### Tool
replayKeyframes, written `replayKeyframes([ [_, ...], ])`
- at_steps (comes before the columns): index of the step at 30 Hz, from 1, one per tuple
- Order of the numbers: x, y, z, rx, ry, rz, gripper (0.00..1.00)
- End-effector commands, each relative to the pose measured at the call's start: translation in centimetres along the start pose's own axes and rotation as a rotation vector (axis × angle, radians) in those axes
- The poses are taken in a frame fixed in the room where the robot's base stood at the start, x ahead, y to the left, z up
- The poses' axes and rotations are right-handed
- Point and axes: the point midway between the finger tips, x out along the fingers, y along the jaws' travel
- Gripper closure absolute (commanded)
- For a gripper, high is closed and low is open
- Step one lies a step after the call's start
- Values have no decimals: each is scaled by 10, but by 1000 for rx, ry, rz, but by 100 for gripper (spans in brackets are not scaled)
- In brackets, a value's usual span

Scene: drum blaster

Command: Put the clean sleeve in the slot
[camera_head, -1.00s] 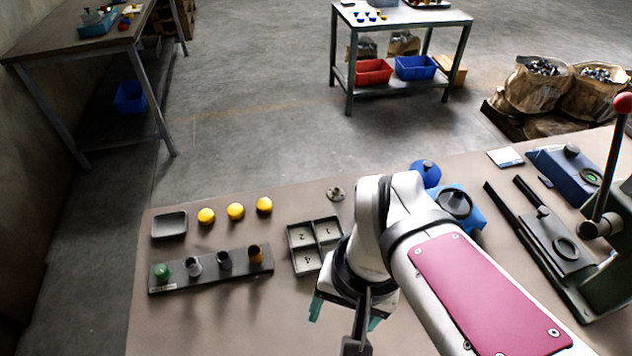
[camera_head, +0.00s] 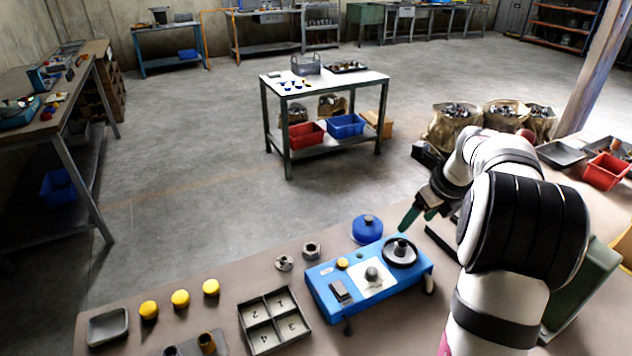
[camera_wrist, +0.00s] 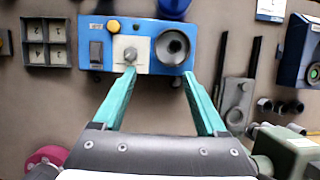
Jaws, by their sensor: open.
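My gripper (camera_head: 410,217) is open and empty; its teal fingers (camera_wrist: 159,78) are spread apart over the front of the blue device in the wrist view. Several short dark sleeve-like cylinders (camera_wrist: 280,107) lie right of it, beside a grey plate (camera_wrist: 234,94). I cannot tell which one is the clean sleeve. In the head view, a grey rack (camera_head: 215,341) at the lower edge is partly cut off and holds a dark-and-orange cylinder (camera_head: 206,342). A tray with numbered compartments (camera_head: 273,321) stands right of the rack. I cannot tell which place is the slot.
The blue device (camera_head: 325,295) with a black dial and knob stands near my gripper, a blue round lid (camera_head: 367,229) behind it. Yellow caps (camera_head: 180,298) and a shallow grey dish (camera_head: 107,326) lie left. A green machine base (camera_wrist: 287,150) and dark rails (camera_wrist: 253,65) stand right.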

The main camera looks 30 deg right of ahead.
Motion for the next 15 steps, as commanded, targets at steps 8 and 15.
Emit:
replayKeyframes([
  [8,55,-38,-9,188,-14,-29,26],
  [15,108,-39,-7,184,-16,-31,26],
])
